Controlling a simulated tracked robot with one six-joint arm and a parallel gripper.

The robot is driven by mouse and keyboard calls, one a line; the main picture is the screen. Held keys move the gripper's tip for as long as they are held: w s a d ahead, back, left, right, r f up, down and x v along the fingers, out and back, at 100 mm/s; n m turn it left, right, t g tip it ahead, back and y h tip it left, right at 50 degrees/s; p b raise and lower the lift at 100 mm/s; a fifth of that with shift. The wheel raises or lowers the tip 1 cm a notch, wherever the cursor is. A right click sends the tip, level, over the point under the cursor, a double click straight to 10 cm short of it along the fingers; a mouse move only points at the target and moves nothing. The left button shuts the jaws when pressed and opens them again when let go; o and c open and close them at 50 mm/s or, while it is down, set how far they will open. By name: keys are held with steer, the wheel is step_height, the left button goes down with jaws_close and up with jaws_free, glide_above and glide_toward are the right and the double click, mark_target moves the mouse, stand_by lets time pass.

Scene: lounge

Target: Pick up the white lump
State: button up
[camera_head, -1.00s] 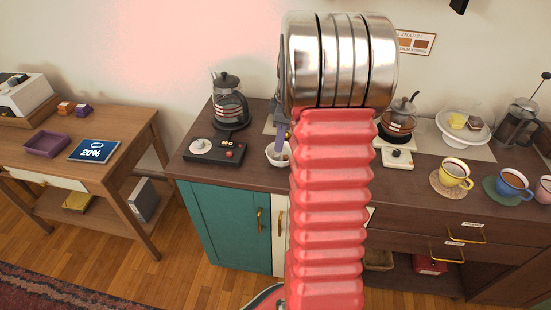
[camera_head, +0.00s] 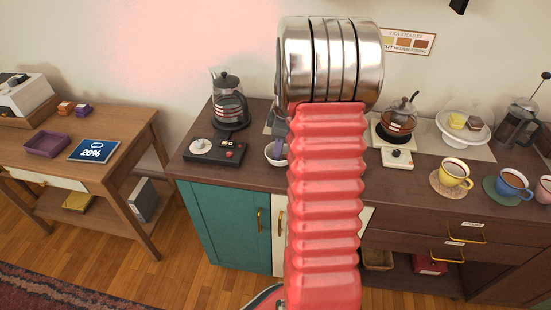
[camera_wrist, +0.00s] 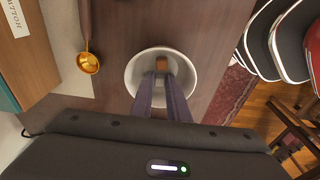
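A small white bowl (camera_wrist: 135,88) stands on the dark brown counter; in the head view the bowl (camera_head: 270,155) is partly hidden behind my arm. In the wrist view a brown lump (camera_wrist: 163,66) lies in the bowl, just beyond my fingertips. A pale patch shows at the fingers, but I cannot tell whether it is the white lump or the bowl's inside. My gripper (camera_wrist: 161,76) points down into the bowl, its two dark fingers a little apart with a narrow gap. No clear grip on anything shows.
A black-topped scale with a round white plate (camera_head: 214,150) and a glass press (camera_head: 229,105) stand left of the bowl. A golden spoon (camera_wrist: 88,60) lies near it. A teapot (camera_head: 399,118), cake stand (camera_head: 464,128) and cups stand to the right.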

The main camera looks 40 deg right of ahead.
steer(key=shift+a+f, duration=0.1)
steer(key=shift+f, duration=0.1)
steer(key=shift+c, duration=0.5)
jaws_close()
steer(key=shift+r, duration=0.15)
step_height(320, 180, up, 10)
stand_by(0.6)
